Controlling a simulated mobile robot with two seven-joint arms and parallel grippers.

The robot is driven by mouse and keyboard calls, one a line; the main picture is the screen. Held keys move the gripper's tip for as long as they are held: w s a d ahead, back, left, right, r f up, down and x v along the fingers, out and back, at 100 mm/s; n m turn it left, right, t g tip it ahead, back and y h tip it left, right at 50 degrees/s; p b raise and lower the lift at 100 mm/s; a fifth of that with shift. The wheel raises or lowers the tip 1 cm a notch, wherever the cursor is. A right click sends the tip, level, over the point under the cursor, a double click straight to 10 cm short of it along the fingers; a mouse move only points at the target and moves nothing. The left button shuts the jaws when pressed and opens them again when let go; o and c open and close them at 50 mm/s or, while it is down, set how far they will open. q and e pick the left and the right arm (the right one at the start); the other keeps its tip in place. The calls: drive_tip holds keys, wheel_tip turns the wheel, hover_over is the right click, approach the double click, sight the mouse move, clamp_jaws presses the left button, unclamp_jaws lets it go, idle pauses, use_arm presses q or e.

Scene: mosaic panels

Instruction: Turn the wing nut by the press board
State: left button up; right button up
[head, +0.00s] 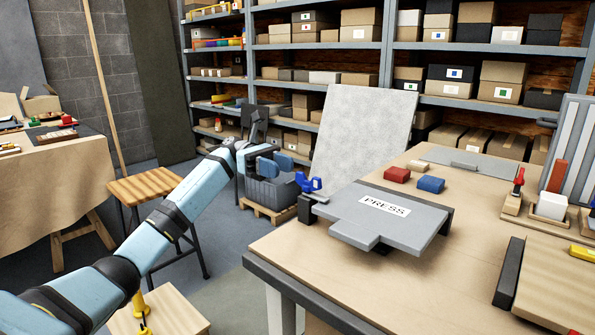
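The grey press board (400,219), with a white label reading PRESS, lies at the left edge of the wooden table. A blue wing nut (309,183) stands at its left corner, on a dark block clamped at the table edge. My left gripper (276,164) is to the left of the wing nut and apart from it in the picture. Its two blue-grey fingers look separated, with nothing seen between them. My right gripper is not in view.
A red block (397,174) and a blue block (431,184) lie behind the board. A dark bar (508,274) and a wooden panel are at right. A grey crate (268,193) stands on a pallet beyond my gripper. The table's front middle is clear.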

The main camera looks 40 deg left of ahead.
use_arm(q)
drive_tip(key=a, duration=0.5)
drive_tip(key=shift+w, duration=0.2)
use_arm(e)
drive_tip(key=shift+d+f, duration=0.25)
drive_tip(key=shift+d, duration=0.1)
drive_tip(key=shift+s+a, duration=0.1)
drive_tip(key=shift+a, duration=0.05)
